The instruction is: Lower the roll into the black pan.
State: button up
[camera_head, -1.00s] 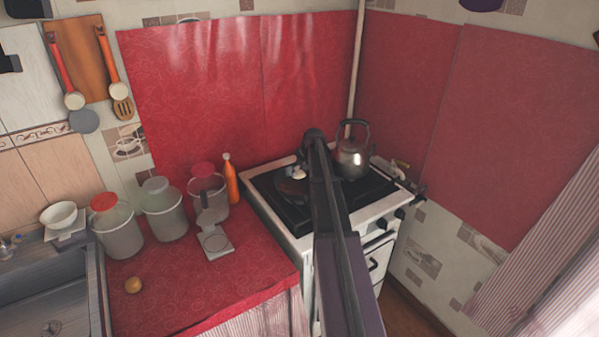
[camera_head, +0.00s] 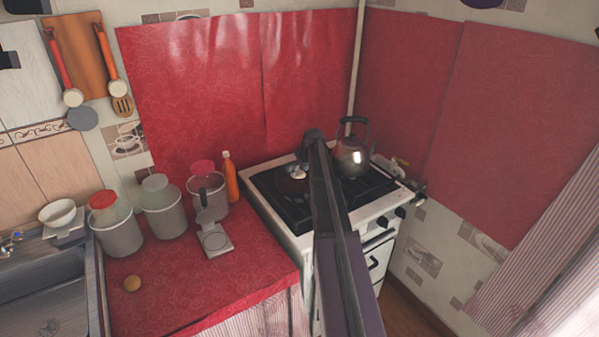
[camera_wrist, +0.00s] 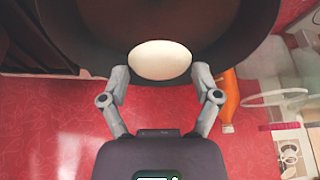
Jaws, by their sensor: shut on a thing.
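The roll (camera_wrist: 160,60) is a pale, cream oval between my gripper's fingertips (camera_wrist: 160,72) in the wrist view. The fingers touch it at its left and right sides and are shut on it. The black pan (camera_wrist: 235,25) shows as a dark round shape behind the roll, with a brownish inside. The roll overlaps the pan's near rim in this view; I cannot tell the height between them. In the head view my gripper (camera_head: 297,172) is a small grey shape over the stove, and my arm hides part of it and most of the pan.
The kettle (camera_head: 352,157) stands on the stove (camera_head: 275,217) just right of my arm. An orange bottle (camera_head: 230,178), several jars and a grey scale (camera_head: 213,236) stand on the red counter to the left.

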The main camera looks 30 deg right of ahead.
aim_at(300, 186)
jog(key=shift+f+b, duration=2.5)
dwell(2.5)
jog(key=o, duration=1)
jog(key=shift+r, duration=0.15)
notch_tip(300, 186, up, 11)
jog(key=p, duration=1.1)
jog(key=shift+r+p, duration=0.2)
jog(key=shift+p, duration=0.15)
jog(key=shift+s+a+f+b, duration=0.15)
jog(key=shift+s+a, duration=0.2)
jog(key=shift+a, duration=0.4)
jog(key=shift+s+a+f+b, duration=0.1)
jog(key=shift+s+a, duration=0.25)
jog(key=shift+a, duration=0.45)
jog(key=shift+s+a+f+b, duration=0.15)
jog(key=shift+s+a, duration=0.2)
jog(key=shift+a, duration=0.4)
